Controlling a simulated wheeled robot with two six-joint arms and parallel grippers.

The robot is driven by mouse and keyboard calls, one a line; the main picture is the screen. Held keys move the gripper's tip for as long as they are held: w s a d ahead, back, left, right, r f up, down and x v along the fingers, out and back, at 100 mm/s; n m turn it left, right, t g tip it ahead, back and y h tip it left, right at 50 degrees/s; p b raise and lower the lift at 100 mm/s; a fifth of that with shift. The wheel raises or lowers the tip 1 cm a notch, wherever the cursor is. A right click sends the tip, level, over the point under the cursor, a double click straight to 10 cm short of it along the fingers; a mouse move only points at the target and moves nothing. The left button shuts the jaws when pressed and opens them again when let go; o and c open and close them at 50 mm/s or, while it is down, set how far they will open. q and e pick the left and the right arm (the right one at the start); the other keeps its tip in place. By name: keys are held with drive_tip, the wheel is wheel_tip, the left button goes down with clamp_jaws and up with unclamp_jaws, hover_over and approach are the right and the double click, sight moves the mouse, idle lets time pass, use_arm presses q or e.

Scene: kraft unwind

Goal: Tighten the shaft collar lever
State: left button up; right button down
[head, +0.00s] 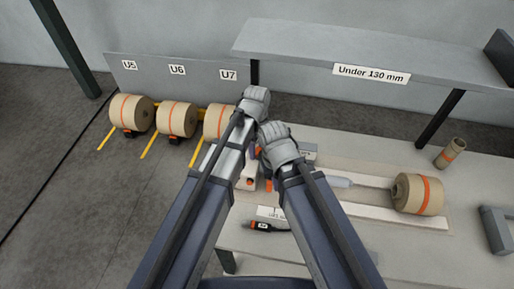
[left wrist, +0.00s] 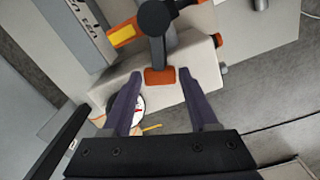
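In the left wrist view, a dark bar with a round black knob (left wrist: 156,17) ends in an orange block (left wrist: 160,77); this looks like the shaft collar lever. My left gripper (left wrist: 160,84) is open, its two purple fingers on either side of the orange end with narrow gaps; I cannot tell whether they touch it. In the head view the left gripper (head: 256,103) is over the machine beside the table, and its fingers are hidden. My right gripper (head: 279,147) is just right of and below it; its fingers are hidden too.
The pale table (head: 340,245) holds a roll (head: 418,194), a small tube (head: 450,153) and an orange-black tool (head: 263,227). A grey shelf (head: 370,58) overhangs the table's back.

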use_arm(q)
clamp_jaws()
idle(1.0)
